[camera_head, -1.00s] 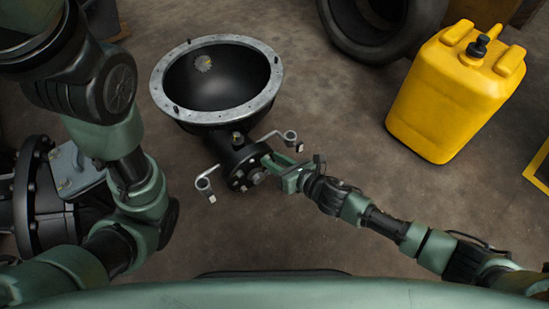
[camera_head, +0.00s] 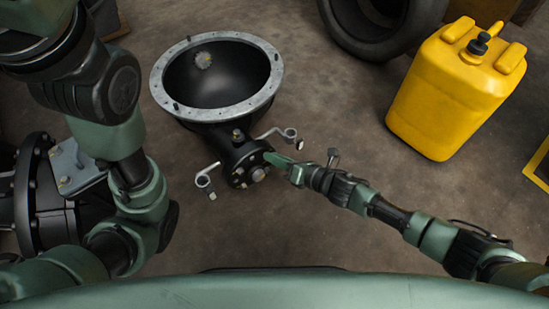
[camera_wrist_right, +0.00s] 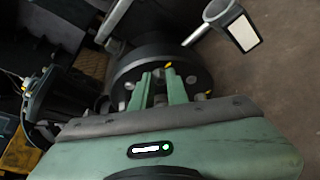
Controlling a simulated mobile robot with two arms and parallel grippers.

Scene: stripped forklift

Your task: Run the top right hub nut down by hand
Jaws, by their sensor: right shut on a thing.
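The black hub (camera_head: 240,164) with its round bolted face is at the narrow end of the axle housing in the head view. Its face also shows in the wrist view (camera_wrist_right: 192,65), with several nuts and yellow marks around it. My right gripper (camera_head: 270,158) reaches in from the right to the upper right of the hub face. In the wrist view its two green fingers (camera_wrist_right: 161,82) are shut on a hub nut, mostly hidden between them. Another nut (camera_wrist_right: 190,81) sits just right of the fingers. My left arm is at the left; its gripper is out of view.
A large black bowl-shaped housing with a grey flange ring (camera_head: 160,88) lies behind the hub. Bracket arms with ring ends (camera_head: 203,181) stick out on both sides of the hub. A yellow canister (camera_head: 440,95) and a tyre (camera_head: 365,30) stand at the right and back.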

